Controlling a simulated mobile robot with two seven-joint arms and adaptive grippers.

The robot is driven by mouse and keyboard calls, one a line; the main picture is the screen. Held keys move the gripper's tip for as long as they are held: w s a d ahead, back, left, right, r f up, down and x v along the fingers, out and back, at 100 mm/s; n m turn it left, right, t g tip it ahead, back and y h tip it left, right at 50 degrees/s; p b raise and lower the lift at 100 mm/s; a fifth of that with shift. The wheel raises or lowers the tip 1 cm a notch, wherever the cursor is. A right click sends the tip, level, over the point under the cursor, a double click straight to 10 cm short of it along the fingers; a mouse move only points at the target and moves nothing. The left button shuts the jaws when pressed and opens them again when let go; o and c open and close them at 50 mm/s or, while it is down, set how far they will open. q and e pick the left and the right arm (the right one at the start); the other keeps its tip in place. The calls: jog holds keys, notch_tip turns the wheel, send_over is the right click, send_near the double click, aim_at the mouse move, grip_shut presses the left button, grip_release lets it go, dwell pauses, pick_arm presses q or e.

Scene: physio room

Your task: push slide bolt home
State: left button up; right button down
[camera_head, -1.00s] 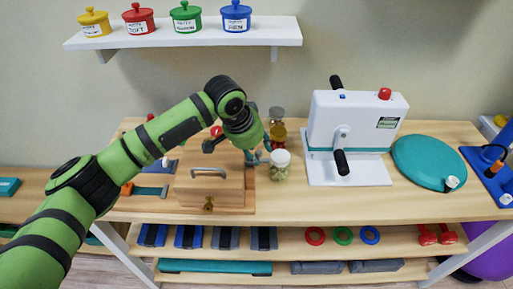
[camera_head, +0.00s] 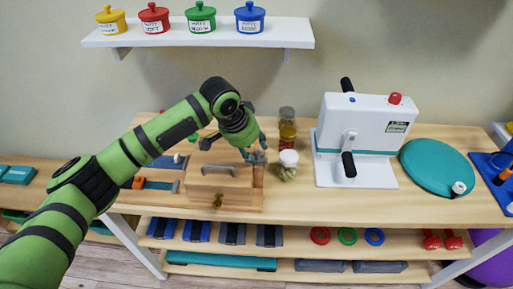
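A light wooden box (camera_head: 222,188) with a grey handle on it and a small brass fitting (camera_head: 218,202) on its front stands on the bench, left of centre. I cannot make out a slide bolt clearly; a small grey metal part (camera_head: 259,158) shows at the box's right end. My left gripper (camera_head: 254,149) points down over that end, its fingers apart. I see nothing held between them. Whether a finger touches the metal part cannot be told. My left forearm and wrist cover the area behind the box. My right gripper is not in view.
A white-lidded jar (camera_head: 288,166) stands close right of the gripper, with an amber jar (camera_head: 287,128) behind it. A white machine with a crank (camera_head: 362,140) and a teal disc (camera_head: 437,165) stand further right. The bench front (camera_head: 330,205) is clear. A wall shelf (camera_head: 270,42) holds several pots.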

pick_arm(q)
jog(key=shift+f, duration=0.1)
jog(key=shift+s+r, duration=0.1)
jog(key=shift+r, duration=0.1)
jog(key=v, duration=1.1)
jog(key=shift+a+r, duration=0.2)
jog(key=shift+r, duration=0.15)
